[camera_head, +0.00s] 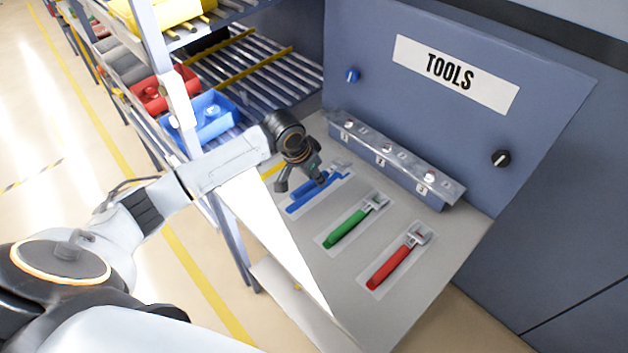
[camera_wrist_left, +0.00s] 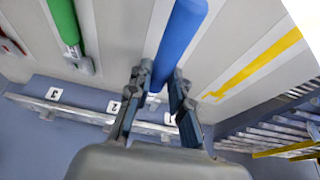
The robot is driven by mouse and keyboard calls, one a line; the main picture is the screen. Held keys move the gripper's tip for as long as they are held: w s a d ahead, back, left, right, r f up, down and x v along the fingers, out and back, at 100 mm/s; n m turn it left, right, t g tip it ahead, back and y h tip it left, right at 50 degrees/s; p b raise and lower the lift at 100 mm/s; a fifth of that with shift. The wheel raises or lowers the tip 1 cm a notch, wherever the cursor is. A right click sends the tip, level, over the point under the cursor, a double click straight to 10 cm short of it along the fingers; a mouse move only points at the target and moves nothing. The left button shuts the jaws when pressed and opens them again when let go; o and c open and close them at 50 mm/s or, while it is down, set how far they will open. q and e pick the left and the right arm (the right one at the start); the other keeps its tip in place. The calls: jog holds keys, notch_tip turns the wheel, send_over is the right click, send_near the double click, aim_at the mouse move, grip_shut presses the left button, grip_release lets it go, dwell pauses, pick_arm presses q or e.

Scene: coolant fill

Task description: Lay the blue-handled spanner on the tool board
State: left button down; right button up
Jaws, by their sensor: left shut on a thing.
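The left wrist view shows the blue handle (camera_wrist_left: 178,40) between the two fingers (camera_wrist_left: 160,82). The fingers hide part of the spanner. A second blue strip shows close beside the handle in the head view. I cannot tell whether the spanner touches the board. The green-handled spanner (camera_head: 348,226) and the red-handled spanner (camera_head: 393,263) lie on pale patches to the right. My right gripper is out of view.
A ledge with numbered places (camera_head: 390,160) runs along the back of the board, under a blue panel (camera_head: 420,115) with a TOOLS sign (camera_head: 455,73). A roller rack with a blue bin (camera_head: 208,122) and a red bin (camera_head: 158,92) stands to the left. A yellow strip (camera_wrist_left: 255,65) lies near the handle.

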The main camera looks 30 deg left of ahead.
aim_at(314, 193)
pick_arm(q)
jog(key=shift+w+a+f, duration=0.25)
jog(key=shift+f, duration=0.15)
notch_tip(314, 193, down, 3)
jog(key=shift+w+a+f+p, duration=0.1)
jog(key=shift+w+p, duration=0.05)
jog(key=shift+p, duration=0.75)
jog(key=shift+f, duration=0.15)
jog(key=c, duration=1.2)
grip_release()
jog(key=shift+f, duration=0.15)
jog(key=b+v, duration=0.2)
jog(key=v, duration=1)
